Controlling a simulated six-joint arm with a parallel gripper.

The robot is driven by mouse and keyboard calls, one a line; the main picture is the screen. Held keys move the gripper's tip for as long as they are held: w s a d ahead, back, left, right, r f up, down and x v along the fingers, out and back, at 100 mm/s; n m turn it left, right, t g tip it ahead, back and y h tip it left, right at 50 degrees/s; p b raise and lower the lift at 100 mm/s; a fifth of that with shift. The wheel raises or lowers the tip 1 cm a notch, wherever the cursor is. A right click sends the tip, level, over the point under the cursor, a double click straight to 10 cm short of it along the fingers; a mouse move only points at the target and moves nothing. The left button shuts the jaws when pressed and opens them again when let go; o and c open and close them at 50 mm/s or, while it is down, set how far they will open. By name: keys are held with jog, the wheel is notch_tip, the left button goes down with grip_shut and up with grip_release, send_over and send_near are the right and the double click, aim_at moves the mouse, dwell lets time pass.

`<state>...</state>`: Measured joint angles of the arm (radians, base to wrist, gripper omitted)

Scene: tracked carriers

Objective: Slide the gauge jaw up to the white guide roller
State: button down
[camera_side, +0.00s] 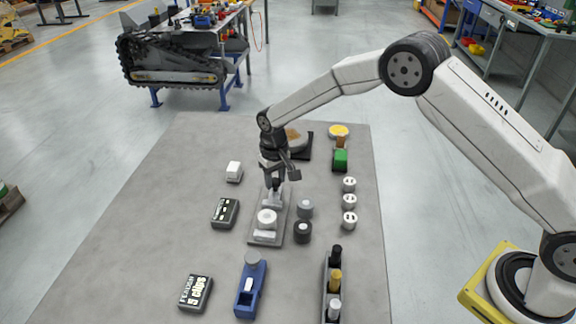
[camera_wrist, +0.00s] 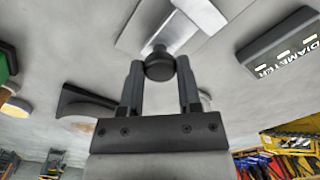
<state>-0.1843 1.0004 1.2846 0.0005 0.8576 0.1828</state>
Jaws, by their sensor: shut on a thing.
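The grey gauge base (camera_side: 280,233) lies on the mat, long side running away from the camera. The white guide roller (camera_side: 267,216) stands on it, with a pale block (camera_side: 266,236) on its near side. The gauge jaw (camera_side: 275,199) is pale and sits on the roller's far side, under my gripper (camera_side: 274,181). In the wrist view my gripper (camera_wrist: 161,72) is shut on the jaw's dark round knob (camera_wrist: 160,67), one finger on each side. I cannot tell whether jaw and roller touch.
Grey and black rollers (camera_side: 303,232) stand close right of the base, with several white rollers (camera_side: 349,200) farther right. A black box (camera_side: 225,213) and a white block (camera_side: 234,172) lie left. A blue tool (camera_side: 251,288) lies nearer. Mat at far left is clear.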

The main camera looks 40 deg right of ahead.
aim_at(273, 199)
jog(key=shift+s+a, duration=1.1)
jog(key=shift+a, duration=0.15)
jog(key=shift+c, duration=1.5)
grip_release()
jog(key=shift+d+r, duration=0.1)
jog(key=shift+r, duration=0.05)
notch_tip(273, 199, up, 8)
jog(key=shift+f, duration=0.2)
jog(key=shift+s, duration=0.15)
